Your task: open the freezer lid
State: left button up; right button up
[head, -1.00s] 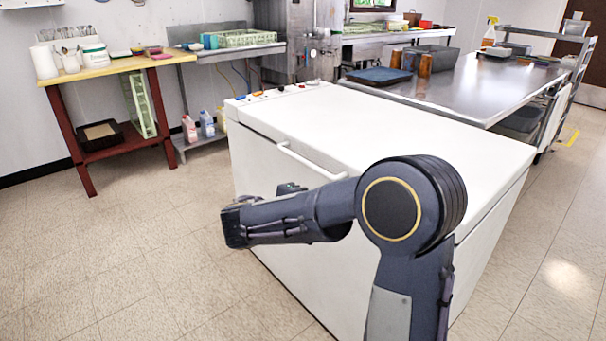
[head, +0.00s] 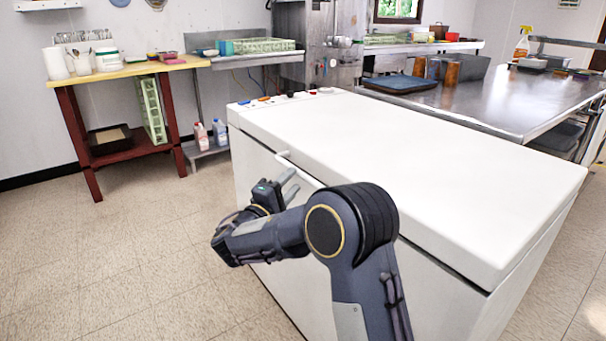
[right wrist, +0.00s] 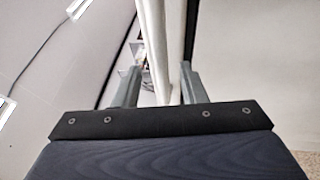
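The white chest freezer (head: 270,215) stands in the middle of the head view. Its flat white lid (head: 420,160) is down on the body. A white bar handle (head: 284,154) runs along the lid's front edge, partly hidden behind my right arm. My right gripper (head: 289,183) is just in front of the handle, its fingers apart and pointing towards the freezer. In the right wrist view, the two grey fingers (right wrist: 160,88) are spread, with a pale strip beyond and between them. I cannot tell whether they touch the handle. My left gripper is out of view.
A wood-topped table (head: 125,70) with red legs stands at the back left. A steel counter (head: 480,100) with a blue tray (head: 392,83) is behind the freezer. Small coloured controls sit at the lid's far left end. The tiled floor (head: 130,260) at left is clear.

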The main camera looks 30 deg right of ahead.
aim_at(300, 173)
jog(key=x, duration=0.5)
grip_shut()
